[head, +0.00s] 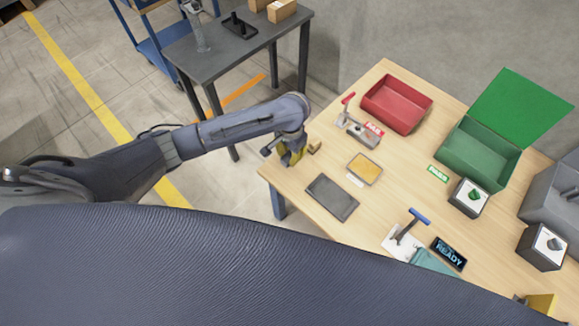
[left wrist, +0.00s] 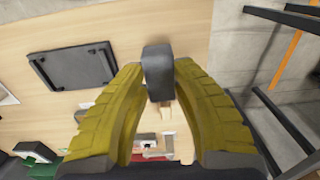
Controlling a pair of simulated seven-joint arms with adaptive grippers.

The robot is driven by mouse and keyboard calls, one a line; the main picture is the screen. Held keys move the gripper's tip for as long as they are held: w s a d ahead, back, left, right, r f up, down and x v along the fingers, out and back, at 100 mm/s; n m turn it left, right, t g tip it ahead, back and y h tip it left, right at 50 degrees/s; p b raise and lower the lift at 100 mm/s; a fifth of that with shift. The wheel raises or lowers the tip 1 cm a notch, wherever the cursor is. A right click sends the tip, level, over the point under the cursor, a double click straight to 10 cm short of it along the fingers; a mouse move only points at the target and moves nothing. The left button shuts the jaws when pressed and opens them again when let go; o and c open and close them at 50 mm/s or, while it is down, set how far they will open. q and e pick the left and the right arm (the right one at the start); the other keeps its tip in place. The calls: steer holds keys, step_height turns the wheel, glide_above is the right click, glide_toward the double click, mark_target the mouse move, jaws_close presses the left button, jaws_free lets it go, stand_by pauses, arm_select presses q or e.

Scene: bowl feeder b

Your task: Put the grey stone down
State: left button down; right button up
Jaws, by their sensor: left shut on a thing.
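My left gripper (head: 291,158) is over the left corner of the wooden table, its yellow fingers pointing down. In the left wrist view, the left gripper (left wrist: 158,80) is shut on the grey stone (left wrist: 158,68), a dark grey oblong block between the fingertips. Whether the stone touches the tabletop I cannot tell. In the head view the stone is not clearly made out at the fingers. A yellow piece (head: 541,303) at the bottom right edge looks like part of my right gripper; its jaws cannot be judged.
A small wooden block (head: 314,146) lies close beside the left gripper. A dark flat tray (head: 332,197) and a yellow-filled tray (head: 364,168) lie to its right. Farther off are a red bin (head: 396,103), a clamp (head: 360,132) and a green box (head: 478,153). The table edge is near.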

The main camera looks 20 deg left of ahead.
mark_target(290, 156)
arm_select(q)
steer(key=shift+f, duration=4.45)
steer(key=shift+f, duration=0.1)
steer(key=c, duration=1.2)
jaws_free()
steer(key=shift+o, duration=0.2)
step_height(290, 156, up, 12)
steer(key=shift+s+d+r, duration=0.1)
